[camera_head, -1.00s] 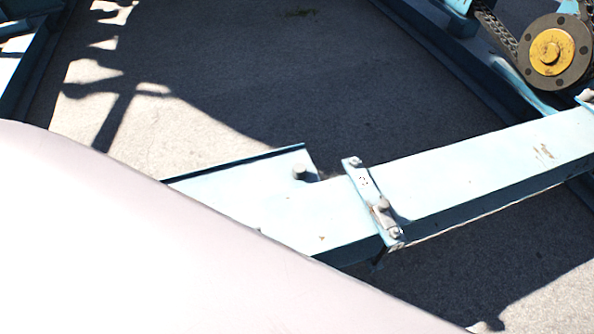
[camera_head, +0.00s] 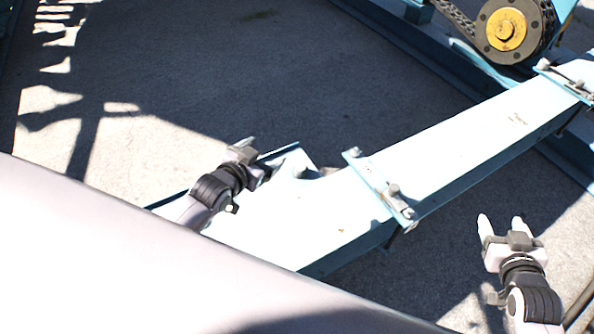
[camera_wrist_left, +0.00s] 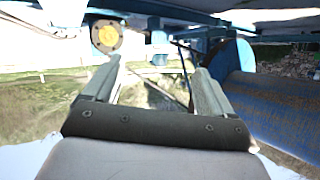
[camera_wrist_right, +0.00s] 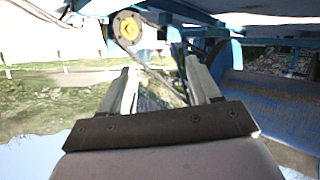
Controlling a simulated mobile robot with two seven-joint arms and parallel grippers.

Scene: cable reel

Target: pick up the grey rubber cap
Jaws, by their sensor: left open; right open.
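A small grey stub (camera_head: 299,170), which looks like the grey rubber cap, stands on the near end of the pale blue beam (camera_head: 470,135) in the head view. A second grey knob sits on the beam's crossbar, and I cannot fully tell them apart by material. My left gripper (camera_head: 257,157) is open just left of the stub, not around it. My right gripper (camera_head: 501,221) is open and empty, right of the beam. The left wrist view shows open, empty fingers (camera_wrist_left: 158,70); the right wrist view does too (camera_wrist_right: 160,76). I cannot make out the cap in either wrist view.
A bolted crossbar (camera_head: 376,185) lies across the beam right of the stub. A yellow-hubbed sprocket (camera_head: 505,30) with a chain is at the top right. A large pale surface (camera_head: 120,245) fills the lower left. Shadowed ground (camera_head: 230,75) beyond the beam is clear.

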